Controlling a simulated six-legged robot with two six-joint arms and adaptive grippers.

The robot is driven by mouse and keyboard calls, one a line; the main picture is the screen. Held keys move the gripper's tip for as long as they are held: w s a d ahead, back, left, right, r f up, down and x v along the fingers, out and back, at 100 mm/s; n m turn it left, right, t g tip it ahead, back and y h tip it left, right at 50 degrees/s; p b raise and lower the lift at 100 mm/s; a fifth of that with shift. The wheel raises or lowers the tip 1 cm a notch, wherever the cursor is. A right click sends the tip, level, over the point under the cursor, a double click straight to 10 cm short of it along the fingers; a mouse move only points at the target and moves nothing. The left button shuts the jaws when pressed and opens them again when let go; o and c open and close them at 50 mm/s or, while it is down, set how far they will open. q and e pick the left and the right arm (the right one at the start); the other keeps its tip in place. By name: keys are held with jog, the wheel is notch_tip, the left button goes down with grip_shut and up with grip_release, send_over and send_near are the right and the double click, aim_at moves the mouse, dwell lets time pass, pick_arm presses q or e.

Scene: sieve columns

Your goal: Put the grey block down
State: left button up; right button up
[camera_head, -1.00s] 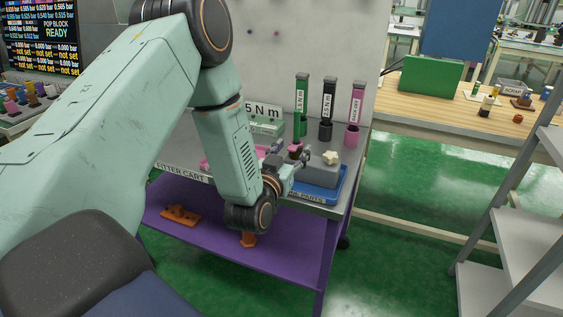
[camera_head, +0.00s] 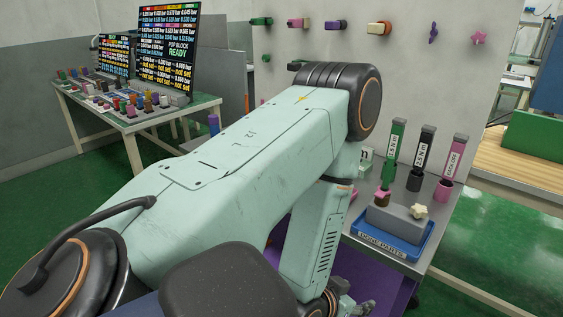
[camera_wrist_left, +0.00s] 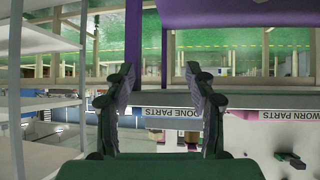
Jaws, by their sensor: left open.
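The grey block (camera_head: 396,222) lies in the blue tray (camera_head: 420,251) labelled DONE PARTS on the cart top. A cream star-shaped knob (camera_head: 419,211) shows at its right end. My left gripper (camera_head: 357,305) is low at the bottom edge of the head view, in front of and below the tray, apart from the block. In the left wrist view, its two fingers (camera_wrist_left: 159,75) are spread with nothing between them. That view is upside down and shows the cart's front edge with the DONE PARTS label (camera_wrist_left: 185,112); the block is not clear there. My right gripper is not in view.
Green, black and pink torque tools (camera_head: 395,150) stand behind the tray. The cart's purple lower shelf (camera_head: 385,292) lies below. A table with displays and coloured parts (camera_head: 130,110) stands at the far left. Wall pegs hold coloured pieces. Green floor is open right of the cart.

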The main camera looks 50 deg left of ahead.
pick_arm(q)
jog(key=s+d+f+g, duration=0.1)
jog(key=s+f+g, duration=0.2)
jog(key=s, duration=0.4)
jog(key=s+d+f+g, duration=0.2)
jog(key=s+f+g, duration=0.1)
jog(key=s, duration=0.5)
jog(key=s+d+f+g, duration=0.1)
jog(key=s+f+g, duration=0.2)
jog(key=s, duration=0.5)
jog(key=shift+d+f+m+g+h, duration=0.15)
jog(key=shift+f+m+g+h, duration=0.2)
jog(key=shift+g, duration=0.45)
jog(key=shift+r, duration=0.1)
jog(key=shift+c, duration=0.3)
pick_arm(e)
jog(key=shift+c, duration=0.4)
pick_arm(q)
jog(key=c, duration=0.3)
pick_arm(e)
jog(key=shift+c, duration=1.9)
pick_arm(q)
jog(key=shift+s, duration=0.1)
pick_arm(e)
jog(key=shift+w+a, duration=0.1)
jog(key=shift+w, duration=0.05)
